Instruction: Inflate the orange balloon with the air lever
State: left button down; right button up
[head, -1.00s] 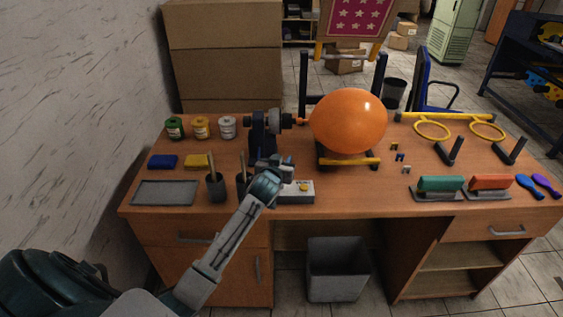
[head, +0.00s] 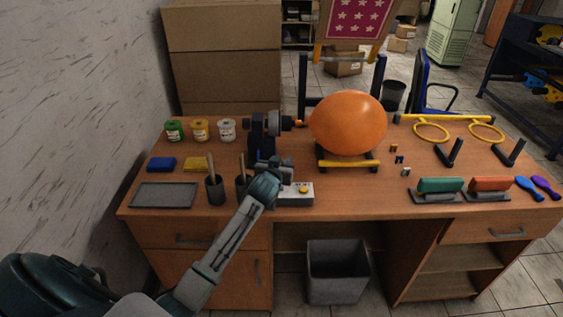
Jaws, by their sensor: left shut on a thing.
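The large orange balloon (head: 347,123) is round and full. Its neck points left to the nozzle of the dark inflating machine (head: 258,135), and it sits over a small black stand with a yellow front bar (head: 348,163). My left gripper (head: 284,167) reaches in from the lower left, low in front of the machine. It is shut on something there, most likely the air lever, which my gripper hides. A white control box with a yellow button (head: 304,189) sits just right of my left gripper. My right gripper is not in view.
Paint jars (head: 199,130), sponges (head: 161,164), a grey tray (head: 163,195) and a brush cup (head: 215,190) stand on the left. Green and red-orange squeegees (head: 440,186) and yellow rings (head: 432,132) are on the right. A screen frame (head: 345,32) rises behind the balloon.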

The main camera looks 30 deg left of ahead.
pick_arm(q)
jog(key=shift+s+f, duration=0.15)
jog(key=shift+f, duration=0.5)
jog(key=c, duration=1.4)
grip_release()
jog(key=shift+o, duration=1.4)
jog(key=shift+a+f, duration=0.1)
jog(key=shift+a, duration=0.05)
jog(key=shift+w+a, duration=0.15)
jog(key=shift+w, duration=0.2)
jog(key=shift+s+r, duration=0.25)
jog(key=shift+s+d, duration=0.3)
jog(key=b+v, duration=0.3)
jog(key=v, duration=0.6)
jog(key=shift+s, duration=0.3)
